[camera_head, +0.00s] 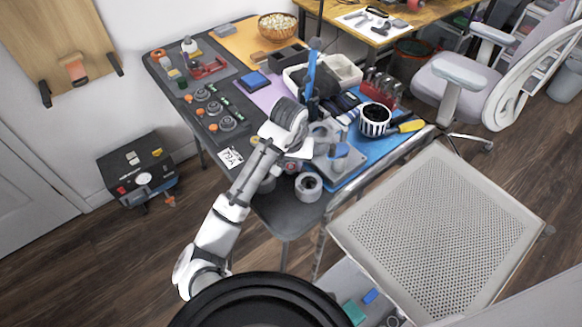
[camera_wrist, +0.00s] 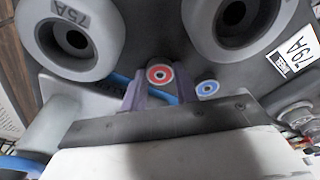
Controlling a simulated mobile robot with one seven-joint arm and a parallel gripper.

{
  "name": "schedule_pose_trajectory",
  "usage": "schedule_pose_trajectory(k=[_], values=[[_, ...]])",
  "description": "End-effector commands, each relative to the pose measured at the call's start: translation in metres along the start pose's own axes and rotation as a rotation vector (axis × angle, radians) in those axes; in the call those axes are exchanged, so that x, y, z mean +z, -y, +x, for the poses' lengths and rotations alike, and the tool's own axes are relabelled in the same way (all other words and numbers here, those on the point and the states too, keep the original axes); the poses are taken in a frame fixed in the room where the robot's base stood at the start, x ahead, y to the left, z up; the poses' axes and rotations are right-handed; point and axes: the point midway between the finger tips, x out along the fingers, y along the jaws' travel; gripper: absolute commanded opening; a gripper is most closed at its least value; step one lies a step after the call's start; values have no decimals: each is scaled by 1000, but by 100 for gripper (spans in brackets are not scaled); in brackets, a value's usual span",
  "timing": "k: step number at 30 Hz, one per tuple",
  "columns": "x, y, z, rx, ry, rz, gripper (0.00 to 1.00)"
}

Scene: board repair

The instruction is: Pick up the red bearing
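The red bearing (camera_wrist: 160,75), a small red ring with a pale, dark-centred hub, shows in the middle of the wrist view. My gripper (camera_wrist: 157,92) is at it, with its two purplish fingers on either side of the bearing's lower edge. The fingers are apart by about the bearing's width. I cannot tell whether they touch it or whether it is lifted. In the head view my arm reaches down over the near end of the dark table, and the bearing is not clear there.
A blue bearing (camera_wrist: 208,87) lies close to the right finger. Two large grey wheels, one marked 75A (camera_wrist: 82,20), stand just beyond. A white 79A card (camera_wrist: 297,50) is at right. In the head view, a grey vise-like fixture (camera_head: 340,160) and a striped cup (camera_head: 374,120) stand nearby.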

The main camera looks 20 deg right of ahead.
Motion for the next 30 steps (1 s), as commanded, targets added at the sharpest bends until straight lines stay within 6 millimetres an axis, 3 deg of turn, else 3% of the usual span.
schedule_pose_trajectory(k=[3, 14, 30], values=[[0, 0, 0, 0, 0, 0, 7], [-2, 0, -8, -1, -1, 1, 7], [-15, 1, -95, -5, -4, 3, 7]])
